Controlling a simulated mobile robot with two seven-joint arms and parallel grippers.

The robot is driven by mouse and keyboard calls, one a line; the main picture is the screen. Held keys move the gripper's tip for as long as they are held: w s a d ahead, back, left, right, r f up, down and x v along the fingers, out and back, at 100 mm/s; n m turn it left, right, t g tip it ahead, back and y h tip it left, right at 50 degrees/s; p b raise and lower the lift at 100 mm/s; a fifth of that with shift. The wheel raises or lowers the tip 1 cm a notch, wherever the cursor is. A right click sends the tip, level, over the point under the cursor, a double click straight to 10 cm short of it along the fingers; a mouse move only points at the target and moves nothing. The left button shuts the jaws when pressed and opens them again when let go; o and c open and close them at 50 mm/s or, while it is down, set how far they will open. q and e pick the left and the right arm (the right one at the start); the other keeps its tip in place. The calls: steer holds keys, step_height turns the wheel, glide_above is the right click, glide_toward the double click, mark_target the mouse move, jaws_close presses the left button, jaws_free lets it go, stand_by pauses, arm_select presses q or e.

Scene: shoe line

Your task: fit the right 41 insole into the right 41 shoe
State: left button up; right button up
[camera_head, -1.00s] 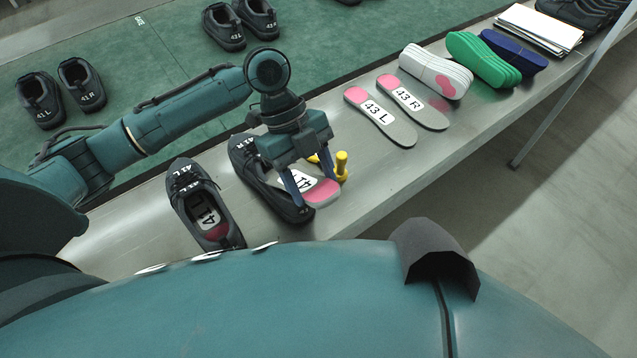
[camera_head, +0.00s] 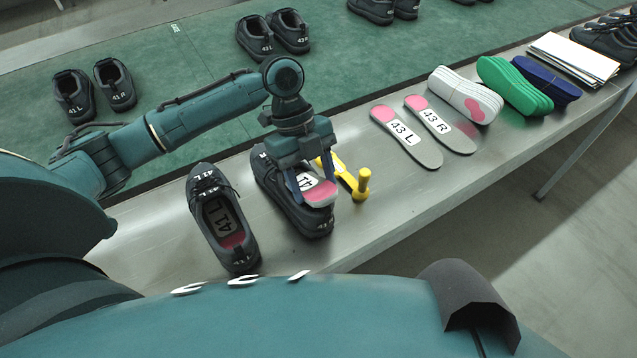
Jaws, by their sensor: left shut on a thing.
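My left gripper (camera_head: 315,184) points down and is shut on an insole (camera_head: 321,194) with a pink heel and a white label whose visible part reads 41. The insole lies over the opening of the right-hand dark shoe (camera_head: 311,222) on the bench. Its heel end sits at about rim height or above; I cannot tell whether it touches the shoe. My right gripper is not in view.
A yellow tool (camera_head: 361,186) lies close to the right of the shoe. Insoles 43 L (camera_head: 424,154) and 43 R (camera_head: 458,141) lie further right, then white (camera_head: 462,92), green (camera_head: 515,86) and blue (camera_head: 550,80) stacks. Shoe pairs stand on the green surface (camera_head: 190,70) behind.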

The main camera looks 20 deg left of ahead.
mark_target(307, 185)
arm_select(q)
steer(key=shift+w+a+f+b, duration=0.25)
steer(key=shift+w+a, duration=0.2)
steer(key=shift+a, duration=0.15)
steer(key=shift+w+a+f+b, duration=0.1)
steer(key=shift+w+a+f, duration=0.15)
steer(key=shift+w+a, duration=0.25)
steer(key=shift+s+f+t+y, duration=0.2)
steer(key=shift+f+t+y, duration=0.2)
steer(key=shift+f+y, duration=0.15)
steer(key=shift+f, duration=0.3)
steer(key=shift+c, duration=1.3)
steer(key=o, duration=1.3)
steer(key=shift+r, duration=0.1)
steer(key=shift+r, duration=0.1)
steer(key=shift+r+p, duration=1.4)
steer(key=shift+p, duration=0.6)
steer(key=shift+r, duration=0.1)
